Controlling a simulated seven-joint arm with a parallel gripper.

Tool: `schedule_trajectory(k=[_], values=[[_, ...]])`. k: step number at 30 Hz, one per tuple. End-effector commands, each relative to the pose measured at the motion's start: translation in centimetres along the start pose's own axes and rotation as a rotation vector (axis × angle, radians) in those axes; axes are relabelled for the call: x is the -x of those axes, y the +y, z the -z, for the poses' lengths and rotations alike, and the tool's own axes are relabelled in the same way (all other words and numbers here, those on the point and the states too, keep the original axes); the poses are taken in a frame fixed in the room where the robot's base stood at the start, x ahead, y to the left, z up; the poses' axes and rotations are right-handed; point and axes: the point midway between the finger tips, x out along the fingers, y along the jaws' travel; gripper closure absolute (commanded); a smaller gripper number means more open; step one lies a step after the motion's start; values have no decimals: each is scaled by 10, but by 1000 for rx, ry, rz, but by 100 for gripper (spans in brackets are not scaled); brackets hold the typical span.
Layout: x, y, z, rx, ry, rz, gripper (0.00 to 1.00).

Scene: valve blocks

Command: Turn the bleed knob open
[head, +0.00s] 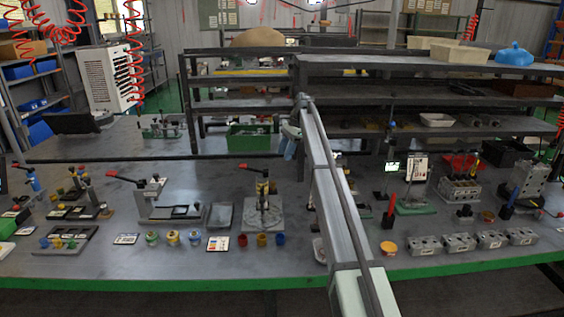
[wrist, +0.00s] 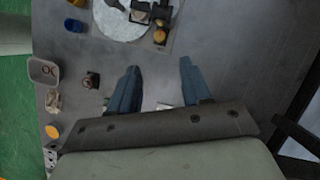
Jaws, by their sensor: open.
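My gripper (wrist: 160,70) shows in the wrist view with its two blue fingers well apart, open, and nothing between them but bare grey bench. In the head view it appears as a small pale-blue shape (head: 289,150) beyond the elbow of my arm, above the bench. I cannot tell for certain which part is the bleed knob. A small dark block with a brownish top (wrist: 91,80) lies left of the fingers in the wrist view, apart from them. Several grey metal blocks (head: 459,242) stand along the front right of the bench. My arm hides part of the middle.
A round pale plate (wrist: 122,20) carries an upright fixture, near a blue cup (wrist: 75,25) and a grey bin (wrist: 43,72). A red-handled clamp (head: 262,185) stands left of my arm. Dark shelves (head: 430,65) rise behind. Bare bench lies right of the fingers.

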Motion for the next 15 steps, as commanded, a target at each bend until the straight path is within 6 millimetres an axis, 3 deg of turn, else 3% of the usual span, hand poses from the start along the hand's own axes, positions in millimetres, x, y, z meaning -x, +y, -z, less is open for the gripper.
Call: schedule_trajectory(k=[6,15], values=[[14,0,0,0,0,0,52],[15,0,0,0,0,0,52]])
